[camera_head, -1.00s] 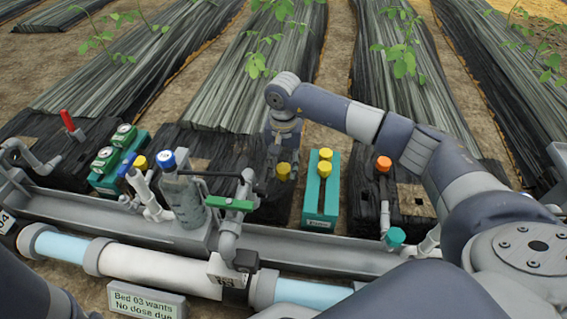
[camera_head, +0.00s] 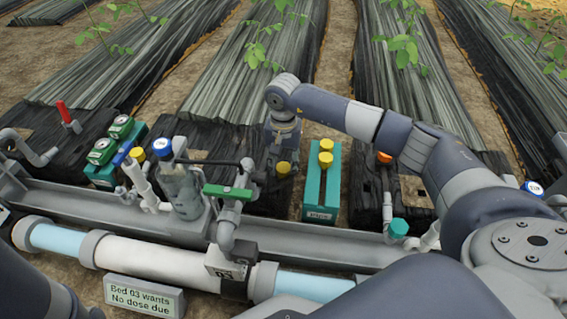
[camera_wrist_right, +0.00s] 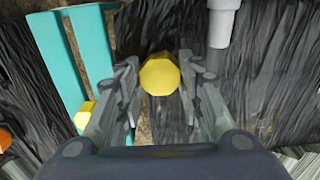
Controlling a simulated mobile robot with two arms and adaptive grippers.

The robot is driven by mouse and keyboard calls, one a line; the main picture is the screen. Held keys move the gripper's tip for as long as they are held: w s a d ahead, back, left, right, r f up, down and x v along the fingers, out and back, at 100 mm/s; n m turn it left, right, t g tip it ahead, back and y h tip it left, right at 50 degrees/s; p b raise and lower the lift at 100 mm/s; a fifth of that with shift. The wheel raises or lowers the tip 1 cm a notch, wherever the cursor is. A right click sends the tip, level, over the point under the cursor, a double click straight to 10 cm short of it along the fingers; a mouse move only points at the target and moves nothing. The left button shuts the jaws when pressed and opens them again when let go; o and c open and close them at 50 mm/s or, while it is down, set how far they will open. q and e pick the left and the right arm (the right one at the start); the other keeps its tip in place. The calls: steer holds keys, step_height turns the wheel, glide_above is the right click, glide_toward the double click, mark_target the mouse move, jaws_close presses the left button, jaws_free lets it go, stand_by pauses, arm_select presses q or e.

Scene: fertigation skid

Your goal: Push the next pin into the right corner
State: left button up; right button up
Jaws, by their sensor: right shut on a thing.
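My right gripper (camera_head: 284,150) is shut on a yellow-capped pin (camera_head: 283,168), over the dark film near the end of the middle bed. In the right wrist view the yellow cap (camera_wrist_right: 160,74) shows between the two fingers (camera_wrist_right: 160,100). The pin's shaft and tip are hidden, so I cannot tell whether it touches the film. Right of the gripper stands a teal holder (camera_head: 312,200) with two more yellow-capped pins (camera_head: 326,152). The holder also shows at the left of the wrist view (camera_wrist_right: 58,50). My left gripper is not in view.
A grey trough and pipe (camera_head: 150,262) run across the front. A sign (camera_head: 145,295) reads "Bed 03 wants No dose due". An orange cap (camera_head: 384,158) is at right.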

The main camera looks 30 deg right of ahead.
steer(key=shift+f, duration=0.25)
stand_by(0.4)
steer(key=shift+f+b, duration=0.3)
steer(key=shift+f, duration=0.05)
steer(key=o, duration=1.1)
steer(key=shift+r, duration=0.15)
step_height(320, 180, up, 8)
steer(key=p, duration=0.6)
steer(key=shift+p, duration=0.35)
